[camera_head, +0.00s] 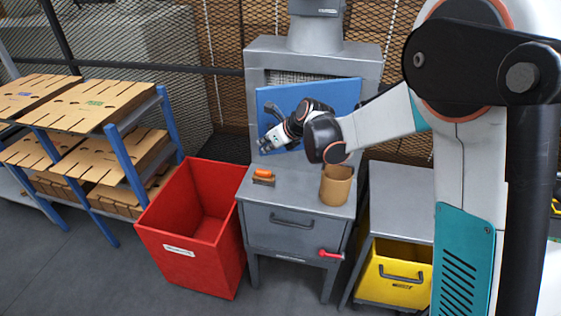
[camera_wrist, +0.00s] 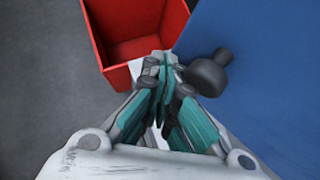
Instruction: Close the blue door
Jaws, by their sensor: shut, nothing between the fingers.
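The blue door (camera_head: 340,96) is a flat panel at the front of the grey machine. A strip of the machine's opening shows above its top edge, so it does not look flush with the frame. Its dark handle (camera_head: 273,110) is near the left edge. My gripper (camera_head: 265,146) is shut and empty, in front of the door's lower left part, below the handle. In the wrist view, my gripper (camera_wrist: 163,68) is beside the dark handle (camera_wrist: 208,72), with the blue door (camera_wrist: 275,75) on the right. I cannot tell whether it touches the door.
Below are the grey cabinet (camera_head: 259,218), an orange item (camera_head: 263,173) and a tan cup (camera_head: 336,188). A red bin (camera_head: 164,222), also in the wrist view (camera_wrist: 108,35), stands left. A shelf of cardboard blanks (camera_head: 92,105) is farther left; a yellow bin (camera_head: 392,278) is right.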

